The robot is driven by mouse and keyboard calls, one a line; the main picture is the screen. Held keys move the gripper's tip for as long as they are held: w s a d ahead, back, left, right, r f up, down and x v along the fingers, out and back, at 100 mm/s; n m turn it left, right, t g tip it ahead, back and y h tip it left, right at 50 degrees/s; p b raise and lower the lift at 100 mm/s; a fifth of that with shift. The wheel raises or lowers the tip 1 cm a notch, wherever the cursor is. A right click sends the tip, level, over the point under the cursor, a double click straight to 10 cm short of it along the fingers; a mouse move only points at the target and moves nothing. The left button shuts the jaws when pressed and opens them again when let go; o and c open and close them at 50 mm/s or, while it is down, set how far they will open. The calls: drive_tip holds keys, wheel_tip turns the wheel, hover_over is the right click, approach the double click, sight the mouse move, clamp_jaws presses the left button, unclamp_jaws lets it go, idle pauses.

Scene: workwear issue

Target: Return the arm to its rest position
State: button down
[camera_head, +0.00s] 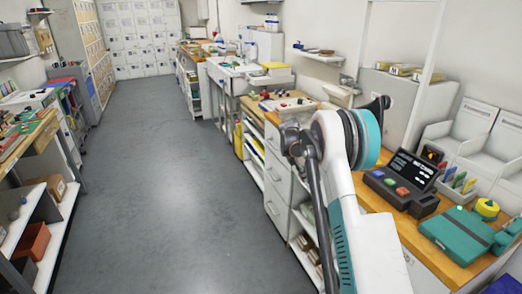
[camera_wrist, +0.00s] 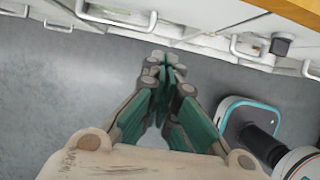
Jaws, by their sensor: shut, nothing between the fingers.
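My gripper (camera_wrist: 163,75) shows in the wrist view with its green-lined fingers together at the tips and nothing between them. It points down towards the grey floor, beside white drawer fronts (camera_wrist: 195,15) with metal handles. In the head view my white and teal arm rises at the right of centre, in front of the wooden-topped counter (camera_head: 440,255). The gripper itself cannot be made out clearly in that view.
The counter on the right bears a dark terminal (camera_head: 400,182) with coloured buttons and a teal case (camera_head: 457,235). Shelving with boxes (camera_head: 35,240) lines the left. The grey floor (camera_head: 150,170) between is clear.

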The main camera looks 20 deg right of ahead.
drive_tip(key=s+a+r+m+t+y, duration=0.15)
drive_tip(key=s+a+r+m, duration=0.25)
drive_tip(key=s+a+r, duration=0.6)
drive_tip(key=s+a+r+m+t, duration=0.2)
drive_tip(key=s+a+r+m, duration=0.2)
drive_tip(key=s+a+r, duration=0.55)
drive_tip(key=s+a+m+t+y, duration=0.1)
drive_tip(key=s+a+m, duration=0.4)
drive_tip(key=s, duration=0.6)
drive_tip(key=s+a+m+t+y, duration=0.2)
drive_tip(key=s+a+m, duration=0.3)
drive_tip(key=s, duration=0.6)
drive_tip(key=shift+s+a, duration=0.3)
drive_tip(key=shift+a, duration=0.3)
drive_tip(key=shift+t, duration=0.25)
